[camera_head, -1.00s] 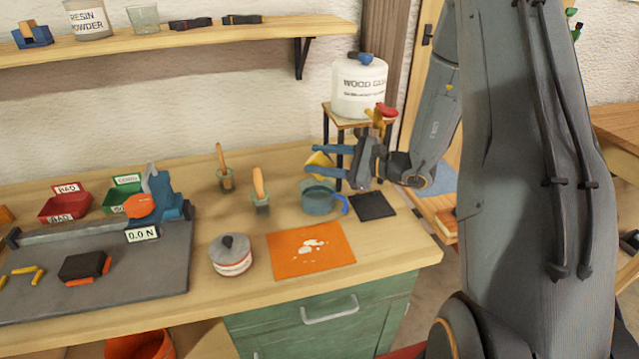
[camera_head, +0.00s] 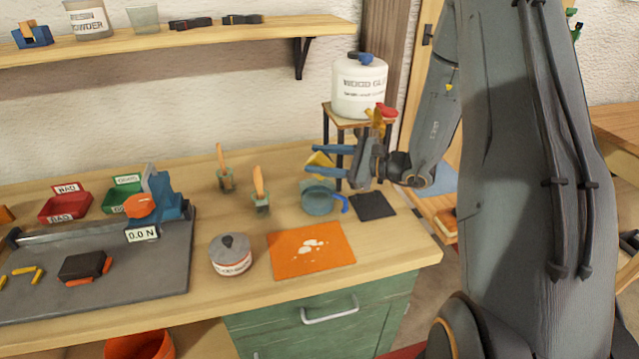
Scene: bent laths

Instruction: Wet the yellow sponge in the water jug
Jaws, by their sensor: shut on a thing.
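My gripper (camera_head: 322,160) is shut on the yellow sponge (camera_head: 319,163), which shows between its blue fingers. The fingers point left. The water jug (camera_head: 318,203), a translucent teal vessel with a blue handle on its right side, stands upright on the bench. In the picture the sponge is just above the jug's mouth. I cannot tell whether its lower edge is inside the rim or how far it is from it in depth. The lower finger hides part of the sponge. The water level is not clear.
A black pad (camera_head: 373,206) lies right of the jug, and an orange mat (camera_head: 290,262) with white blobs lies in front. Brush pots (camera_head: 262,203) stand left. A white wood glue container (camera_head: 360,92) stands on a small stool behind my gripper. A lidded tin (camera_head: 230,262) stands front left.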

